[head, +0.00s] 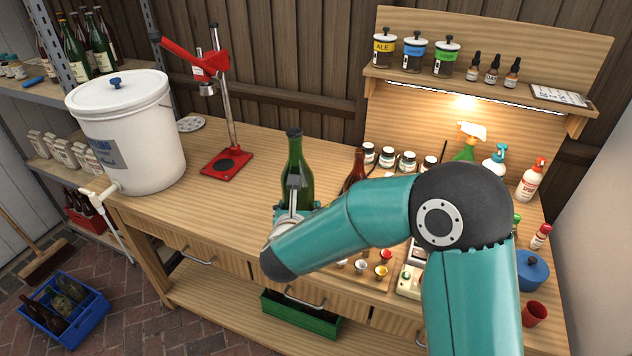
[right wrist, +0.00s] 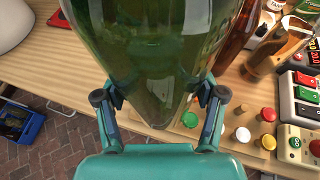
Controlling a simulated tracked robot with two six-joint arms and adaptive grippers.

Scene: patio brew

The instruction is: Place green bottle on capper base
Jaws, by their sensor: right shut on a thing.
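The green bottle (head: 297,165) is upright over the front middle of the wooden bench in the head view. My right gripper (head: 291,215) is shut on it, and my right arm hides part of its lower body. In the right wrist view the green bottle (right wrist: 158,55) fills the upper middle, between the two fingers of the gripper (right wrist: 158,98). I cannot tell if its bottom touches the bench. The red capper base (head: 227,162) stands to the left of the bottle, below the capper's red lever (head: 195,58); nothing stands on it. My left gripper is not in view.
A white bucket (head: 130,135) with a tap stands left of the capper. A brown bottle (head: 356,168) is close to the right of the green bottle. Coloured caps (right wrist: 190,119) and small devices lie at right. The bench between capper and green bottle is clear.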

